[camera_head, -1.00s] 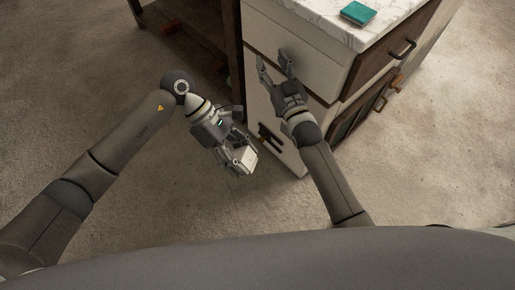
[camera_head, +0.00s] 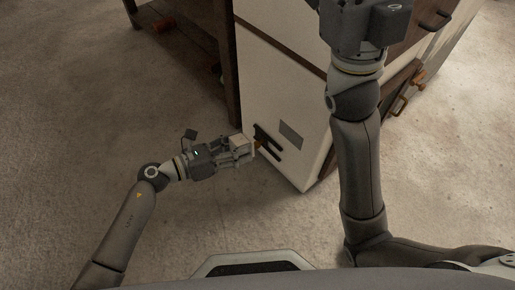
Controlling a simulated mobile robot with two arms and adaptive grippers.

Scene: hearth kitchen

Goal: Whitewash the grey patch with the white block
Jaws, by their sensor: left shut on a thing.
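My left gripper (camera_head: 238,147) is shut on the white block (camera_head: 240,142), just left of the panel and at about the patch's height in the picture. The block appears apart from the patch; I cannot tell whether it touches the panel edge. My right gripper (camera_head: 362,25) is at the top, in front of the cabinet; only its dark body shows and its fingers are hidden or out of frame.
Drawer handles (camera_head: 436,19) stick out on the cabinet's right face. A dark wooden frame (camera_head: 226,55) stands behind. The concrete floor (camera_head: 80,120) at left is clear.

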